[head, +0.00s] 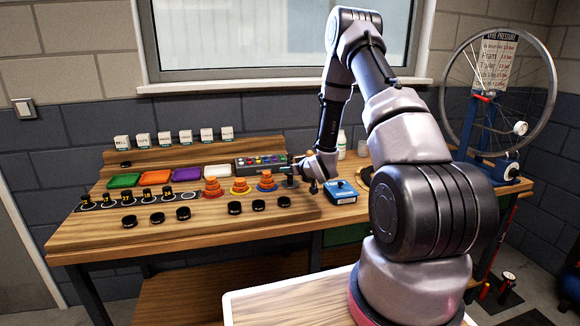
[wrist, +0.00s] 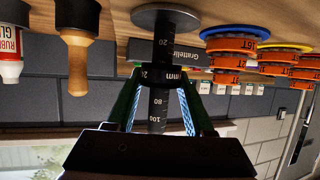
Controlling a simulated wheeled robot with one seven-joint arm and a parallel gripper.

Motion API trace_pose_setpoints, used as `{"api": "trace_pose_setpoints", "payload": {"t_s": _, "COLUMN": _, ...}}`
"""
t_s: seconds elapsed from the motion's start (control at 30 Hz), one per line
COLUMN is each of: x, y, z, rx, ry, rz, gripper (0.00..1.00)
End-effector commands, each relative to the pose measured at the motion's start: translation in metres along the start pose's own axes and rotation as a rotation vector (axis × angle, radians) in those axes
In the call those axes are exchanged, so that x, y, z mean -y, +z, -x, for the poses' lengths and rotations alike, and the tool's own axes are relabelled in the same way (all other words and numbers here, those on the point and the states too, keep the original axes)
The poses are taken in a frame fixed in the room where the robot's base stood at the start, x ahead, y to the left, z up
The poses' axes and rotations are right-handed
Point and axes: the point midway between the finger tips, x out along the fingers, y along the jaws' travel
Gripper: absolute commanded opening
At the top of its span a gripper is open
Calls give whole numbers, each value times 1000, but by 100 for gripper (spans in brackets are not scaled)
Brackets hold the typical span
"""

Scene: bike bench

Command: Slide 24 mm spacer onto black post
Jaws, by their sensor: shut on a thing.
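The black post (wrist: 159,108) carries white scale marks and rises from a round grey base (wrist: 172,12) on the bench; the wrist view is upside down. A dark spacer (wrist: 158,74) with white lettering ending in "mm" sits around the post, partway along it; its number is hard to read. My gripper (wrist: 158,80) is shut on this spacer, one green-and-grey finger on each side. The post shows both below and above the spacer. In the head view my gripper (head: 299,171) is at the right of the orange stacks, and the spacer is too small to make out.
Orange ring stacks (head: 266,182) stand close left of the post. A blue box (head: 342,193) is to its right. A dark box with coloured buttons (head: 260,162) is behind. Numbered black pieces (head: 148,195) and black discs (head: 234,207) line the bench. The front edge is clear.

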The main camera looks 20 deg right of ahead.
Motion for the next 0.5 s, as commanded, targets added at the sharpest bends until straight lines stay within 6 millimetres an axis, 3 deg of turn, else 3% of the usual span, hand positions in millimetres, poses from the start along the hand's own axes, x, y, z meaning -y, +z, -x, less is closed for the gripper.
{"api": "trace_pose_setpoints", "payload": {"t_s": 0.5, "x": 0, "y": 18, "z": -8, "rx": -1, "ry": 0, "rz": 0, "gripper": 0}}
